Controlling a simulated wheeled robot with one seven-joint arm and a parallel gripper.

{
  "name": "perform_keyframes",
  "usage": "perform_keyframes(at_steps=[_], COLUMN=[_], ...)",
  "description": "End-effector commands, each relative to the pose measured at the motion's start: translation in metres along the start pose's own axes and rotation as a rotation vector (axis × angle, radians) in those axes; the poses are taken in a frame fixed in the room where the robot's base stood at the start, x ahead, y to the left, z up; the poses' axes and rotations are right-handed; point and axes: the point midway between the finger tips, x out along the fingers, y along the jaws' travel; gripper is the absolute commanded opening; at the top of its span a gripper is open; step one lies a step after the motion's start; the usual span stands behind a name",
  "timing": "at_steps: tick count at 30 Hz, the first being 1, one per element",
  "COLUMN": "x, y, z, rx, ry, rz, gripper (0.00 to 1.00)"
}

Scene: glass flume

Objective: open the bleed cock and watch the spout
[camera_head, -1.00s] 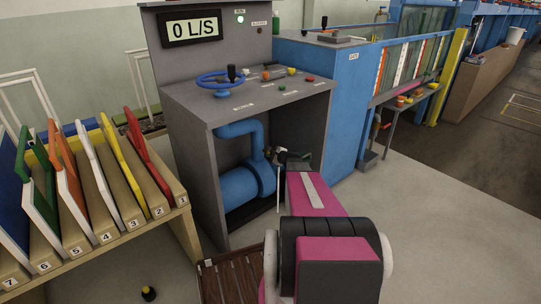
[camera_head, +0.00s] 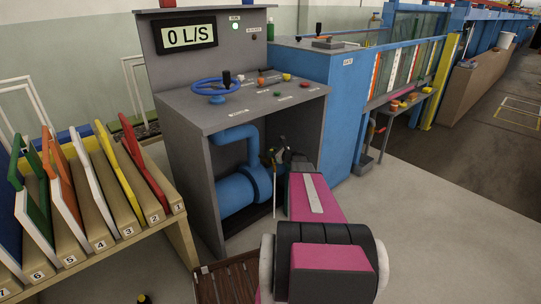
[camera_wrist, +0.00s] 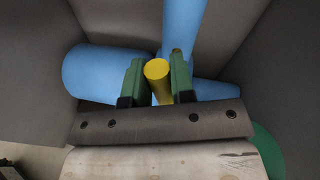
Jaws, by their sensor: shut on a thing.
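In the wrist view, a yellow round bar (camera_wrist: 157,69), which looks like the bleed cock's handle, sits between the two green fingers of my gripper (camera_wrist: 157,82). The fingers are shut on it. Blue pipework (camera_wrist: 108,75) lies just behind. In the head view, my gripper (camera_head: 285,156) reaches into the open front of the grey console (camera_head: 205,160), beside the blue pipe (camera_head: 240,188). The cock is small and partly hidden there by my arm. A thin upright line below it may be the spout; I cannot make out any water.
A blue handwheel (camera_head: 217,86) is on top. A rack of coloured boards (camera_head: 95,190) stands left. Open floor (camera_head: 440,200) lies right.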

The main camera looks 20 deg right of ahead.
Motion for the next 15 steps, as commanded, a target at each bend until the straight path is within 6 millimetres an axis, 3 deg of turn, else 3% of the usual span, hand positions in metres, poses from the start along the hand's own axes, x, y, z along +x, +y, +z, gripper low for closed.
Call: perform_keyframes(at_steps=[15], x=[-0.0011], y=[-0.0060], z=[-0.0007], rx=[0.087], ry=[-0.018], rz=[0.010], gripper=[0.00])
